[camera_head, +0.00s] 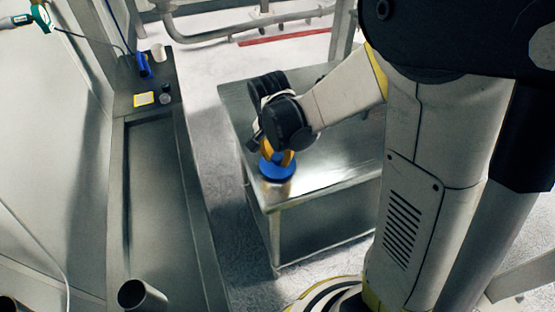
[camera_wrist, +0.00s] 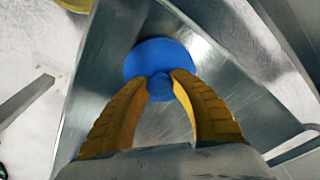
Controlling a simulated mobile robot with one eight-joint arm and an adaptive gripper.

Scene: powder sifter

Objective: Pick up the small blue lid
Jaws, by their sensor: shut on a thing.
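The small blue lid (camera_head: 277,170) is a round disc near the front left corner of the metal table, under my gripper. In the wrist view the blue lid (camera_wrist: 165,58) shows a round knob at its middle edge. My gripper (camera_head: 284,157) has yellow fingers that point down onto the lid. In the wrist view the fingertips of my gripper (camera_wrist: 160,82) close on both sides of the knob. I cannot tell whether the lid touches the table or is slightly above it.
The metal table (camera_head: 335,165) is otherwise bare where I see it. A long steel counter (camera_head: 160,215) on the left holds a blue item (camera_head: 143,65), a white cup (camera_head: 158,52) and a yellow-edged label (camera_head: 144,99). A steel tube (camera_head: 142,295) stands at the lower left.

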